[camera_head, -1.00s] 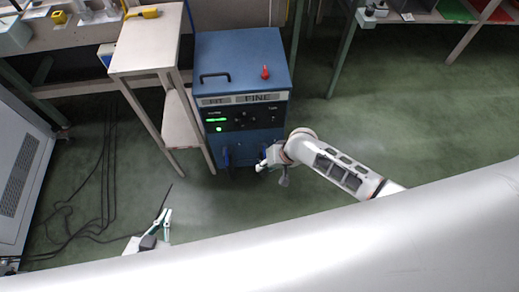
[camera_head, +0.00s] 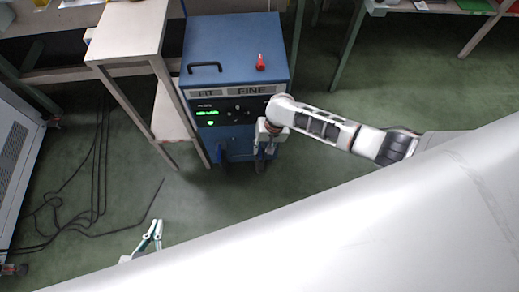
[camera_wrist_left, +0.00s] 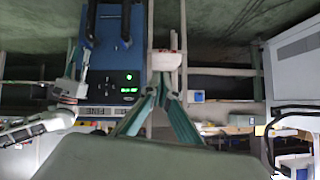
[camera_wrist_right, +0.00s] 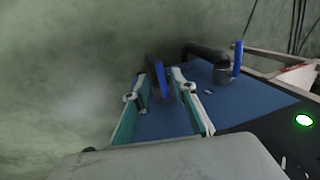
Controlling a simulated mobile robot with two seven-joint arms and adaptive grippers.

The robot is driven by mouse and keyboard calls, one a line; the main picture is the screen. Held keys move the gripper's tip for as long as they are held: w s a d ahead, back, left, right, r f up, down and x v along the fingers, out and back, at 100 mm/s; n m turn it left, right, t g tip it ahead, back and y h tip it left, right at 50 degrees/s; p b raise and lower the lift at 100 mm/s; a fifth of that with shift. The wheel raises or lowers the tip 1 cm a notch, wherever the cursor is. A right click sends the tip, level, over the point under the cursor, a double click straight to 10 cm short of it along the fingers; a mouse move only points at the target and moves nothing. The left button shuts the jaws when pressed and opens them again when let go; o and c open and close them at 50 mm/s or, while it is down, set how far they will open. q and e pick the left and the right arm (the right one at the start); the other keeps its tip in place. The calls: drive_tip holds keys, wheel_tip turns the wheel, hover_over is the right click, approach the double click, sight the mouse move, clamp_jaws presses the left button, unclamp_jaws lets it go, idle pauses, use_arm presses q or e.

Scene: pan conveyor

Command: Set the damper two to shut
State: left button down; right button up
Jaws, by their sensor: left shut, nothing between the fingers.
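The blue machine (camera_head: 230,60) has two dark pipes with blue levers low on its front. In the right wrist view one blue lever (camera_wrist_right: 160,76) stands near the middle, by a pipe. The other blue lever (camera_wrist_right: 238,58) stands upright to the right, by a bent pipe (camera_wrist_right: 205,55). I cannot read which is damper two. My right gripper (camera_wrist_right: 158,86) is open, its fingers either side of the middle lever in the picture; contact is unclear. In the head view my right gripper (camera_head: 268,142) hides part of the front. My left gripper (camera_head: 155,230) is shut and empty, away from the machine.
A pale stand (camera_head: 130,35) is close beside the machine on the left. Black cables (camera_head: 95,190) lie on the floor near a grey cabinet (camera_head: 15,150). A red item (camera_head: 260,62) is on the machine's top. Green floor (camera_head: 330,95) is clear to the right.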

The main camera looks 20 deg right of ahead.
sight(260, 152)
drive_tip(key=f, duration=0.1)
drive_tip(key=f+b, duration=0.1)
drive_tip(key=f, duration=0.1)
drive_tip(key=shift+a, duration=0.3)
drive_tip(key=shift+w+r, duration=0.1)
clamp_jaws()
use_arm(q)
drive_tip(key=shift+w+d+r, duration=0.2)
drive_tip(key=shift+d, duration=0.2)
